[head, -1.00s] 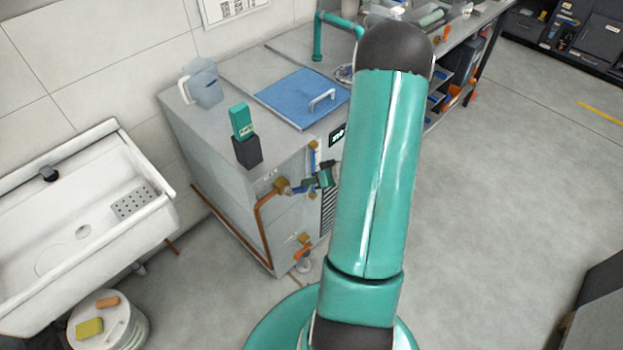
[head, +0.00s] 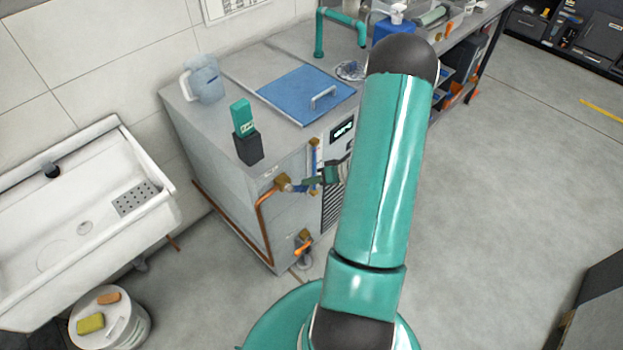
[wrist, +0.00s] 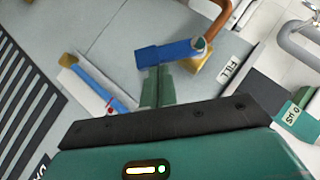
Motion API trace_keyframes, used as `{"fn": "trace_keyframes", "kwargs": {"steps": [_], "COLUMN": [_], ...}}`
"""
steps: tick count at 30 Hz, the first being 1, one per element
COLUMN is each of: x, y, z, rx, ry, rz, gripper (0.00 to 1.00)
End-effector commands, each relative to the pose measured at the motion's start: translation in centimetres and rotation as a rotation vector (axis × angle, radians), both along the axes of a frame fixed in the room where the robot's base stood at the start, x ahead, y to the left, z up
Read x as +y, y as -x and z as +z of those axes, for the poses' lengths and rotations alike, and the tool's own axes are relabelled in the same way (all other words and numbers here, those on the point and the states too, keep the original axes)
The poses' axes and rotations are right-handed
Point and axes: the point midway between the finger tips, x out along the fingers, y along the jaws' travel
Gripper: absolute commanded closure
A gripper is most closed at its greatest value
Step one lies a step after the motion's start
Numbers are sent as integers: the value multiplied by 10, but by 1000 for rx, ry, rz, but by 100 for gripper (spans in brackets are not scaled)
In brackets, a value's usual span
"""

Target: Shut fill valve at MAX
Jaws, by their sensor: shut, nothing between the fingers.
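The fill valve (wrist: 203,62) is brass with a blue lever (wrist: 170,52), beside a FILL label (wrist: 229,71) in the wrist view. In the head view the brass valve (head: 281,182) sits on the front of the grey tank unit, at the top of a copper pipe. My gripper (wrist: 154,84) is shut and empty, its fingertips close by the blue lever; I cannot tell if they touch it. It also shows in the head view (head: 312,183), partly behind my arm. A level gauge (wrist: 92,84) with blue in its tube and a red mark lies left of my fingers; the MAX marking is not readable.
A lower valve with an orange handle (head: 302,249) is near the floor. A teal box on a black holder (head: 248,150), a clear jug (head: 204,80) and a blue lid (head: 300,93) are on top of the unit. A sink (head: 85,220) stands left.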

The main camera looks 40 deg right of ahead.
Motion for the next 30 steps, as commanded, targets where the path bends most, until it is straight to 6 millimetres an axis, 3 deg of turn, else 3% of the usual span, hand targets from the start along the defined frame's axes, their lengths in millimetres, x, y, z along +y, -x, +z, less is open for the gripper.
{"fn": "trace_keyframes", "kwargs": {"steps": [21, 30], "x": [16, 16], "y": [1, 0], "z": [-40, -39], "rx": [18, 19], "ry": [-653, -660], "rz": [0, 1], "gripper": [100, 100]}}
